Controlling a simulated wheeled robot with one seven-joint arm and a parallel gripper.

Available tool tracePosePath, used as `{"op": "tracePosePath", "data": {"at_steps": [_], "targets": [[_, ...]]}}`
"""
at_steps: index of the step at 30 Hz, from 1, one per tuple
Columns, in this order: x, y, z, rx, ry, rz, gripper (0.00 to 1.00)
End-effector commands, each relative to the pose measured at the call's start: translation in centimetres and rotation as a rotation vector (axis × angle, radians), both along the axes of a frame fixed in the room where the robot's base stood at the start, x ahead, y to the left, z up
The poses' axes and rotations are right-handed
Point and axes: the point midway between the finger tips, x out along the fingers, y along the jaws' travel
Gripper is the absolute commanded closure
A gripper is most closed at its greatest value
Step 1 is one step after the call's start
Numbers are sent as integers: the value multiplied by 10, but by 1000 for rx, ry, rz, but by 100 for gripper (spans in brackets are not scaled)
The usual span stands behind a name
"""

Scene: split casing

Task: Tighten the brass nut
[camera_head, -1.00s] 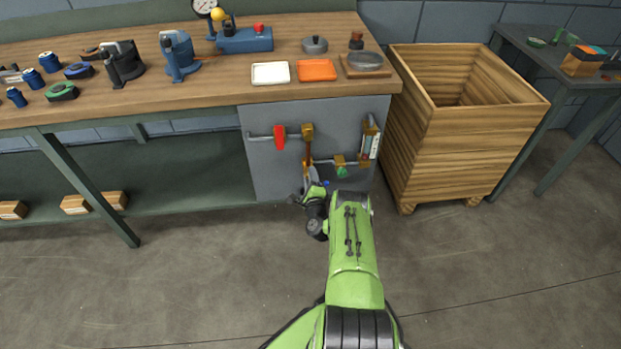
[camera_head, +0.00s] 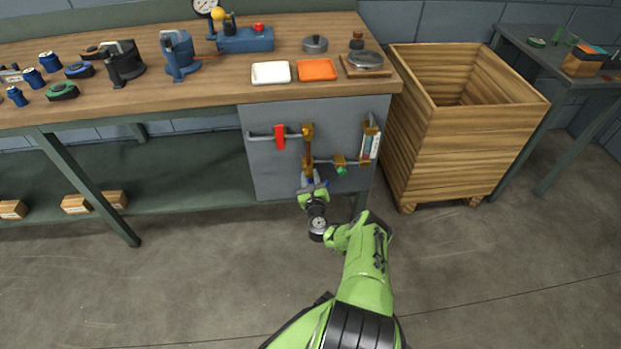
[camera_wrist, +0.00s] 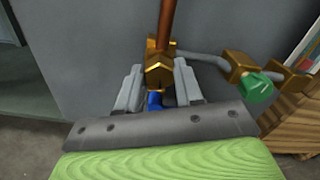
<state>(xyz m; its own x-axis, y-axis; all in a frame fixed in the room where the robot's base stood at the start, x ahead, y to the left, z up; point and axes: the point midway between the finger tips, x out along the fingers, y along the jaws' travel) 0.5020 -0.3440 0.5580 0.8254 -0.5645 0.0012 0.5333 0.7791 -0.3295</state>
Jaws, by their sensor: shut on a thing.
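The brass nut (camera_wrist: 159,76) is a faceted collar at the lower end of an upright copper pipe (camera_wrist: 166,25) in the wrist view. My gripper (camera_wrist: 158,84) has one grey finger on each side of the nut and is shut on it. A short blue piece (camera_wrist: 155,101) shows just below the nut, between the fingers. In the head view my gripper (camera_head: 311,185) reaches up from below to the foot of the copper pipe (camera_head: 307,147), in front of the grey panel (camera_head: 270,170). The nut is hard to make out there.
A grey side pipe with a brass valve and green knob (camera_head: 341,171) runs close to the right of my gripper. A red-handled lever (camera_head: 280,138) sits upper left. The workbench (camera_head: 220,85) overhangs above. A wooden crate (camera_head: 480,140) stands right. The floor in front is clear.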

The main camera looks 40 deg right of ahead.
Motion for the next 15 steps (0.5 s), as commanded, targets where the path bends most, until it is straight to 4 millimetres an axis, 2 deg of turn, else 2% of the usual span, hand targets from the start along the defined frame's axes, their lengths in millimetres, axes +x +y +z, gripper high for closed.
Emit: {"op": "tracePosePath", "data": {"at_steps": [6,15], "targets": [[-1,0,-3,90,-55,-2,95],[-1,1,-3,135,-85,-1,95]]}}
